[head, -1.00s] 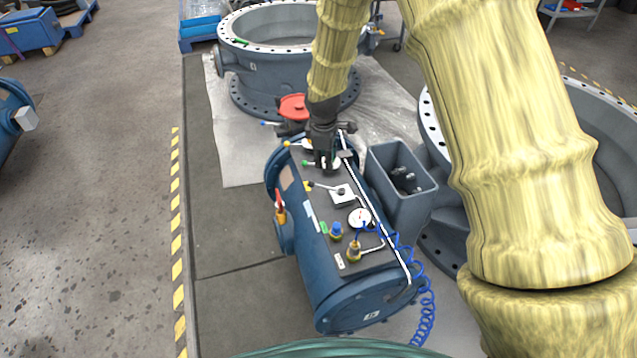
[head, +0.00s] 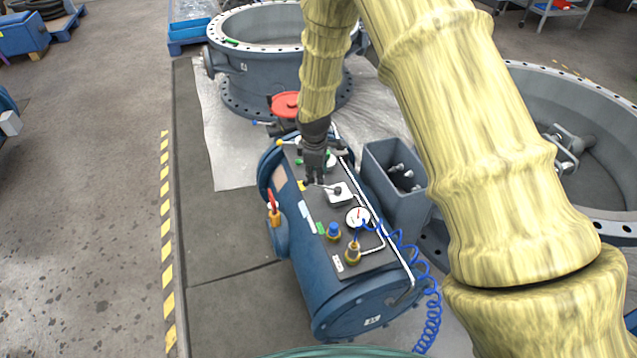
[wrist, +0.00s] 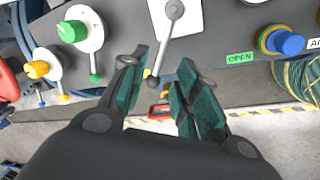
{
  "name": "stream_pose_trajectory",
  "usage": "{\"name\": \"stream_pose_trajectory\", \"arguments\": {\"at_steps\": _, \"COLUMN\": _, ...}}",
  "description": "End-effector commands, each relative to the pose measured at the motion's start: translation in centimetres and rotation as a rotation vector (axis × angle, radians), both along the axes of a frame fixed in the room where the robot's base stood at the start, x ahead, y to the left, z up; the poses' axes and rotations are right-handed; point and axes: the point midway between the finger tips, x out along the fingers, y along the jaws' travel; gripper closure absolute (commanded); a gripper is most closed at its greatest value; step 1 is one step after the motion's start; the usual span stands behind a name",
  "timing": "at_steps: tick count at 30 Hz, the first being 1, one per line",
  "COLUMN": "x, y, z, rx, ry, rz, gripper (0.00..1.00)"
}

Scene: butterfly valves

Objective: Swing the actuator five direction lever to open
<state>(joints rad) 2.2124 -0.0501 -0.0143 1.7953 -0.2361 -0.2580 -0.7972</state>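The direction lever (wrist: 163,45) is a grey rod with a dark ball end, pivoting on a white square plate (wrist: 186,22) on the dark panel; it also shows in the head view (head: 328,187). In the wrist view it points down from its pivot, and its ball end lies between my fingers. My gripper (wrist: 165,62) has its teal-padded fingers apart, one on each side of the lever, with a visible gap. In the head view my gripper (head: 314,180) hangs over the panel at the lever's end. A green OPEN label (wrist: 240,57) is right of the lever.
A green knob (wrist: 73,31) and a yellow knob (wrist: 38,69) sit left of the lever. A blue knob (wrist: 288,43) sits to the right. A gauge (head: 358,217), coiled blue hose (head: 430,310) and grey bin (head: 395,175) flank the panel. Large valve bodies stand behind.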

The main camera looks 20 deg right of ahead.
Motion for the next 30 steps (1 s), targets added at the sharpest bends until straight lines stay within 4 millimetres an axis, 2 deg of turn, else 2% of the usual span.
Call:
{"name": "stream_pose_trajectory", "arguments": {"at_steps": 6, "x": 0.4, "y": -0.4, "z": -3.1, "rx": 0.000, "ry": 0.001, "rz": -0.001, "gripper": 0.69}}
{"name": "stream_pose_trajectory", "arguments": {"at_steps": 12, "x": 0.8, "y": -0.6, "z": -5.0, "rx": 0.000, "ry": 0.001, "rz": -0.002, "gripper": 0.69}}
{"name": "stream_pose_trajectory", "arguments": {"at_steps": 18, "x": 1.0, "y": -0.7, "z": -5.9, "rx": 0.000, "ry": -0.001, "rz": -0.002, "gripper": 0.69}}
{"name": "stream_pose_trajectory", "arguments": {"at_steps": 26, "x": 1.0, "y": -0.7, "z": -6.0, "rx": 0.000, "ry": -0.001, "rz": -0.002, "gripper": 0.69}}
{"name": "stream_pose_trajectory", "arguments": {"at_steps": 30, "x": 0.9, "y": -0.7, "z": -5.9, "rx": 0.000, "ry": -0.001, "rz": -0.002, "gripper": 0.91}}
